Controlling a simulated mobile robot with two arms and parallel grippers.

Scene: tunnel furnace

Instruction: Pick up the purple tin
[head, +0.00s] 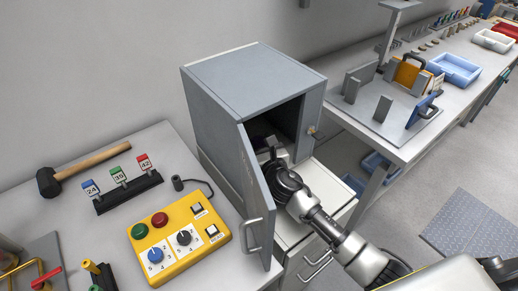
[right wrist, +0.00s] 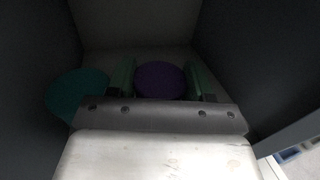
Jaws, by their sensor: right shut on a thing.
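The purple tin (right wrist: 160,81) shows as a dark purple round top in the right wrist view, inside the grey cabinet (head: 240,83). My right gripper (right wrist: 161,76) has its two green fingers on either side of the tin and is shut on it. In the head view my right gripper (head: 272,154) reaches through the cabinet's open front. There the cabinet's dark inside and the gripper hide most of the tin. My left gripper is in neither view.
A teal round tin (right wrist: 78,92) stands left of the purple one. The cabinet door (head: 256,200) stands open, left of my right arm. A yellow control box (head: 180,237) and a hammer (head: 85,168) lie on the left table.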

